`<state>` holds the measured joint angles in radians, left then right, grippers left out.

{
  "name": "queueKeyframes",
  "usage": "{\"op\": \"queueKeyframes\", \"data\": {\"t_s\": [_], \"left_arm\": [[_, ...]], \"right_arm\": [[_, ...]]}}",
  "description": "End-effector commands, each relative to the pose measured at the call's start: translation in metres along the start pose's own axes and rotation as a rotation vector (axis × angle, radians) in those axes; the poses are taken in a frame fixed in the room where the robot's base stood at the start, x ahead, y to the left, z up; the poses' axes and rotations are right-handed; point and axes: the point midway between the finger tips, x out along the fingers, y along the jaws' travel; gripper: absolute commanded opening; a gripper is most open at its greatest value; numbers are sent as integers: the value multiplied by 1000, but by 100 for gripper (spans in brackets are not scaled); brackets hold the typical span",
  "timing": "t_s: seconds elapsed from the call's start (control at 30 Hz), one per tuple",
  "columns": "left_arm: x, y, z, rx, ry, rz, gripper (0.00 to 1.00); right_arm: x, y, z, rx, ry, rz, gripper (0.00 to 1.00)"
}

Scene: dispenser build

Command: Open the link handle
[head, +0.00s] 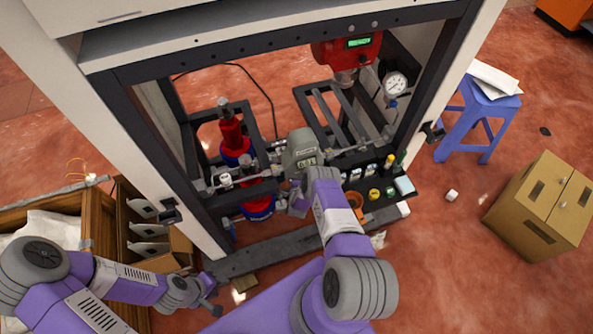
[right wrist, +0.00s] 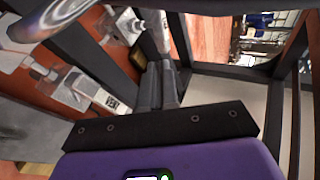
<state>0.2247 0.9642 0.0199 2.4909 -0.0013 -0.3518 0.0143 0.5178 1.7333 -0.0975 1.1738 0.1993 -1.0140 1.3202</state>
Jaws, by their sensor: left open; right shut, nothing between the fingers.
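A dark-framed dispenser rig (head: 135,150) stands ahead, with a metal pipe line and a grey meter (head: 301,150) across its opening. I cannot tell for sure which part is the link handle. My right gripper (head: 296,203) reaches to the rig just below the meter. In the right wrist view its fingers (right wrist: 160,84) are shut and empty. Their tips are close to a pale rod-like part (right wrist: 154,30), and I cannot tell whether they touch it. A tag reading VENT (right wrist: 116,103) is left of the fingers. My left gripper (head: 213,296) is open and empty, low in front of the rig.
A red unit with a green display (head: 358,43) and a round gauge (head: 396,84) are in the rig's upper right. A cardboard box (head: 540,205) and a purple stool (head: 475,120) stand right. Wooden crates (head: 95,225) stand left. Floor right of the rig is mostly clear.

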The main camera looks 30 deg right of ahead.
Motion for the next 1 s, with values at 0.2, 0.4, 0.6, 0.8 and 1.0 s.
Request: {"op": "queueKeyframes", "data": {"t_s": [0.2, 0.4, 0.6, 0.8, 1.0], "left_arm": [[28, -11, -1, 0, 0, 0, 43], [43, -16, -2, 0, 0, 0, 43], [49, -18, -2, 0, 0, 0, 43], [49, -18, -2, 0, 0, 0, 43], [49, -18, -2, 0, 0, 0, 43]], "right_arm": [[43, 4, 0, -3, -1, -3, 0], [68, 4, 1, -3, -2, -1, 0], [78, 1, 1, -4, -2, 0, 0], [79, 0, 1, -4, -2, 1, 0], [79, 0, 1, -4, -2, 1, 0]]}}
